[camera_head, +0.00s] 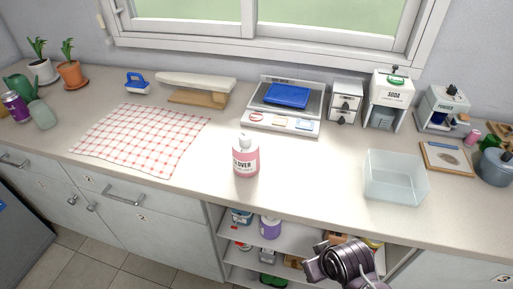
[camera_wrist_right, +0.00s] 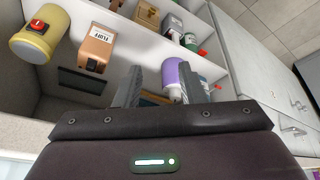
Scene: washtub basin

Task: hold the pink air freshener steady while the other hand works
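A pink bottle with a white cap (camera_head: 246,158) stands upright on the counter near its front edge. Its label shows letters ending in "LOVER". A smaller pink item (camera_head: 472,137) stands at the far right; I cannot tell which of the two is the air freshener. My right arm (camera_head: 345,265) shows at the bottom of the head view, in front of the open shelves and apart from the bottle. In the wrist view my right gripper (camera_wrist_right: 160,85) has its fingers apart with nothing held, facing the shelves. My left gripper is not in view.
A clear bin (camera_head: 396,178) stands on the right. A scale with a blue tray (camera_head: 288,95) is behind the bottle. A checkered cloth (camera_head: 142,140) lies left. The shelves hold a purple container (camera_head: 270,227), a yellow jar (camera_wrist_right: 40,35) and boxes. Counter around the bottle is clear.

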